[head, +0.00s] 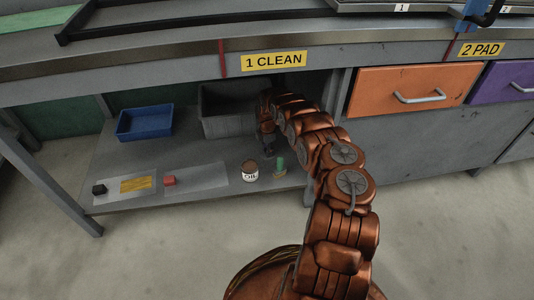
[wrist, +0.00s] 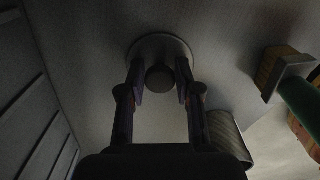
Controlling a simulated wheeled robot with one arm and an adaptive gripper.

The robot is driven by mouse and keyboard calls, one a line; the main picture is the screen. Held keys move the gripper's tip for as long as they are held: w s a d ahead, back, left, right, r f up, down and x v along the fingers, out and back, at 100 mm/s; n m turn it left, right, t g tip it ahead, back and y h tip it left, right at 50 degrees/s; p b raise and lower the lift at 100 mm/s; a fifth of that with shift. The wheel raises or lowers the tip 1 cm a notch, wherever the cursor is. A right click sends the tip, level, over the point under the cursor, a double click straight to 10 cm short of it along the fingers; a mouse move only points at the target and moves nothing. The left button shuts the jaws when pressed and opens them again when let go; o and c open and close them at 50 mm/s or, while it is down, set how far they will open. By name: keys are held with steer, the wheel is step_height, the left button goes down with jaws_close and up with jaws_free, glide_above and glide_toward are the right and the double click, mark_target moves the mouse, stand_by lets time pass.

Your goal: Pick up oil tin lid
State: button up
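The lid (wrist: 180,46) shows in the wrist view as a grey round disc with a dark knob (wrist: 160,78) at its middle. My gripper (wrist: 160,72) is open, with one finger on each side of the knob and a small gap visible at both sides. In the head view my gripper (head: 268,146) is low over the shelf, in front of the grey bin, and the lid cannot be made out there.
A green-handled item with a wooden block (head: 280,168) stands right of the tin; it also shows in the wrist view (wrist: 298,98). A grey bin (head: 222,127) and a blue tray (head: 131,135) stand behind. The bench edge (head: 150,85) hangs over the shelf.

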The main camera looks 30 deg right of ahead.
steer(key=shift+f, duration=0.1)
steer(key=c, duration=0.4)
steer(key=shift+o, duration=0.2)
steer(key=shift+a+r+p, duration=0.15)
steer(key=shift+r+p, duration=0.2)
steer(key=shift+p, duration=0.05)
step_height(320, 180, up, 7)
steer(key=p, duration=0.3)
steer(key=w+a+p, duration=0.1)
steer(key=w+a, duration=0.1)
steer(key=a, duration=0.4)
steer(key=w+a+p, duration=0.1)
steer(key=w+a, duration=0.2)
steer(key=a, duration=0.2)
steer(key=w+a+p, duration=0.1)
steer(key=w+a, duration=0.1)
steer(key=a, duration=0.4)
steer(key=shift+w+a+f+p, duration=0.3)
steer(key=shift+w+a, duration=0.05)
steer(key=shift+a, duration=0.2)
steer(key=shift+a, duration=0.1)
